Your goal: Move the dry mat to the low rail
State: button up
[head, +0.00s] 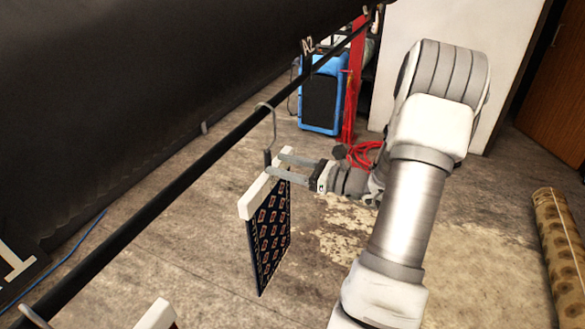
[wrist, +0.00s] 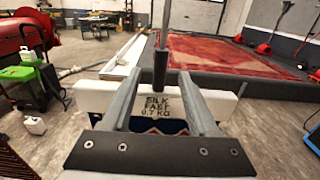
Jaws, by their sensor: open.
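A small dark mat with a red-and-cream pattern (head: 270,232) hangs from a white hanger bar (head: 258,193), whose hook (head: 272,118) is over a black rail (head: 225,147). My gripper (head: 275,164) is open, with its fingers at the hanger's dark stem just above the bar. In the wrist view, the stem (wrist: 161,62) stands between the two open fingers (wrist: 158,82), with no clear contact. The white bar (wrist: 215,104) lies beyond them, labelled "SILK FAST 0.7 KG". The mat is mostly hidden there. I cannot tell whether the black rail is the low rail.
Another white bar end (head: 157,315) shows at the bottom. A rolled rug (head: 560,255) lies right. The wrist view shows a red rug (wrist: 230,55) on a low platform.

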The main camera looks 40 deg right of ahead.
aim_at(267, 160)
jog(key=shift+x, duration=2.15)
jog(key=shift+c, duration=0.2)
grip_shut()
jog(key=shift+r, duration=0.2)
jog(key=shift+r+p, duration=1.8)
jog(key=shift+r, duration=0.25)
